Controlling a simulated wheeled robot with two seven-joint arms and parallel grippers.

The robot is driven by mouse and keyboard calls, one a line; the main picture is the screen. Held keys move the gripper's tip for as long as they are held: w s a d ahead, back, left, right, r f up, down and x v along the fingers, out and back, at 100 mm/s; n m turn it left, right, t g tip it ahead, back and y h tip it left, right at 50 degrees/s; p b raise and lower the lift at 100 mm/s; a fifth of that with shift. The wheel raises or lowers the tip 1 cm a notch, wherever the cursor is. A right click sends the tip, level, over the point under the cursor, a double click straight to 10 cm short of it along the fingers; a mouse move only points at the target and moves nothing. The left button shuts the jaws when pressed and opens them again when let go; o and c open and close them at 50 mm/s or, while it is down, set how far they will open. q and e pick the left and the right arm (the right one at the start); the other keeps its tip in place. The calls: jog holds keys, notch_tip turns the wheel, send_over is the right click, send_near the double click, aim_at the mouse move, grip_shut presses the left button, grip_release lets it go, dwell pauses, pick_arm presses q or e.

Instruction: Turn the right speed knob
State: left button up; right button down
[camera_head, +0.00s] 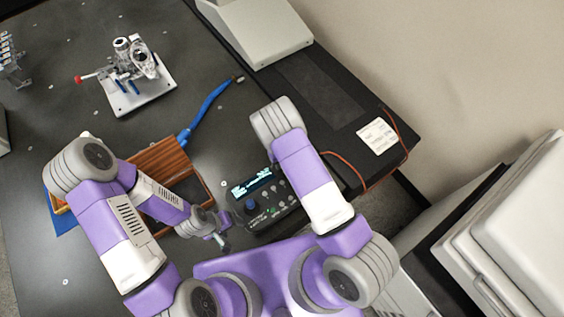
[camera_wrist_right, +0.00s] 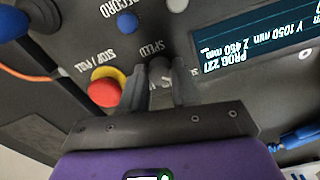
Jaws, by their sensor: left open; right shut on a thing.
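The control box (camera_head: 262,205) with a lit display sits at the table's front edge in the head view. In the right wrist view a dark speed knob (camera_wrist_right: 159,67) stands beside the upside-down SPEED label. My right gripper (camera_wrist_right: 160,78) has its two fingers on either side of the knob and is shut on it; the fingers hide part of it. In the head view my right arm hides this gripper. My left gripper (camera_head: 222,232) is open and empty, just left of the control box.
A red stop button (camera_wrist_right: 104,90) on a yellow ring lies close beside the right fingers. A blue knob (camera_head: 251,205) is on the box.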

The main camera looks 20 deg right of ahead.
jog(key=shift+m, duration=0.3)
jog(key=m+b, duration=0.2)
jog(key=m, duration=0.1)
jog(key=shift+m, duration=0.4)
jog(key=m+b, duration=0.1)
jog(key=m, duration=0.3)
jog(key=shift+m, duration=0.3)
jog(key=m, duration=1)
jog(key=shift+w, duration=0.1)
jog(key=shift+m, duration=0.4)
jog(key=shift+r, duration=0.1)
jog(key=c, duration=0.8)
grip_release()
jog(key=shift+c, duration=0.2)
